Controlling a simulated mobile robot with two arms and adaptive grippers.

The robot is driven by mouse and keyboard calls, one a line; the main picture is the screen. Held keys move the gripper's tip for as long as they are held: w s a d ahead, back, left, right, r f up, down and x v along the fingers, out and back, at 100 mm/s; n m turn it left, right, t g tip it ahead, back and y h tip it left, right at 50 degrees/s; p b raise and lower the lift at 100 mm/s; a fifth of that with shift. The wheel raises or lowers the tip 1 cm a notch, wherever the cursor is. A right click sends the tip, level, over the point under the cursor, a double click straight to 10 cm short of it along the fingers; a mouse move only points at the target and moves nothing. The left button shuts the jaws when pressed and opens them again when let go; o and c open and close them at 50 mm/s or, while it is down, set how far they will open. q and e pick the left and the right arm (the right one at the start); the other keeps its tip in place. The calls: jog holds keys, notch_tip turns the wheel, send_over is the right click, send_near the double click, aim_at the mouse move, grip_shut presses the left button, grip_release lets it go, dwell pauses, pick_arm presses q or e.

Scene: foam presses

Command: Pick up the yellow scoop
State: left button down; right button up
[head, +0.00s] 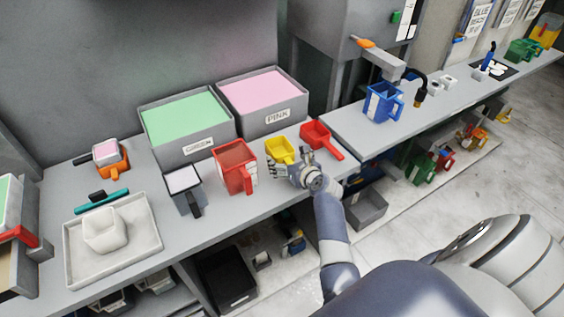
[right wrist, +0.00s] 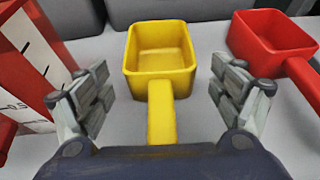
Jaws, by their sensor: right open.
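The yellow scoop (head: 279,151) lies on the grey bench in front of the green and pink bins, between a red jug and a red scoop. In the right wrist view the yellow scoop (right wrist: 160,55) is upright, its empty bowl pointing away and its handle running toward my palm. My right gripper (head: 292,172) is at the handle end of the scoop. In the right wrist view my right gripper (right wrist: 155,95) is open, with one finger on each side of the handle and a gap on both sides. My left gripper does not show.
The red measuring jug (head: 235,168) stands close left of the scoop. The red scoop (head: 317,138) lies close right. The green bin (head: 190,150) and pink bin (head: 290,124) stand behind. A blue jug (head: 382,104) stands farther right. A white tray (head: 75,235) is at the left.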

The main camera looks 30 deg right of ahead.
jog(key=c, duration=1.2)
jog(key=shift+r, duration=0.2)
